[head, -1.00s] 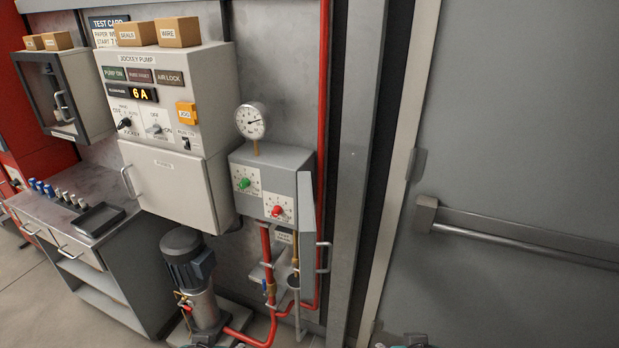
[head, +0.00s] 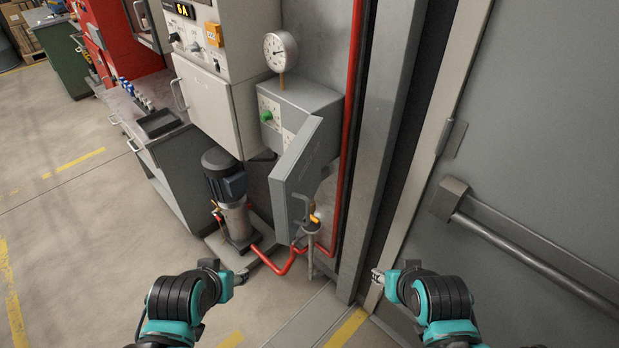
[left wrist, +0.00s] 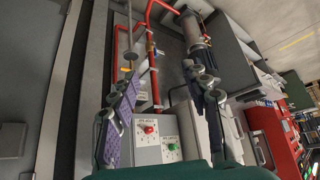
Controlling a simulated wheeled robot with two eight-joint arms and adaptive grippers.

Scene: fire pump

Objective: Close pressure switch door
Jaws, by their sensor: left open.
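The grey pressure switch box (head: 318,97) is on the wall beneath a round gauge (head: 280,52). Its grey door (head: 297,175) stands swung out from the box, with a bar handle (head: 301,208) near its lower end. A green knob (head: 267,115) shows on the box front; the door hides part of that front. My left gripper (head: 243,276) is low and left of the door, apart from it. In the left wrist view its fingers are open and empty, with the box (left wrist: 155,152) beyond them. My right gripper (head: 377,275) is low and right of the door; its fingers are unclear.
A pump (head: 228,190) stands on the floor left of the door, with red pipes (head: 272,264) beside it. A grey post (head: 378,140) and a large door with a push bar (head: 520,250) are at right. A workbench (head: 180,165) is at left. The near-left floor is clear.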

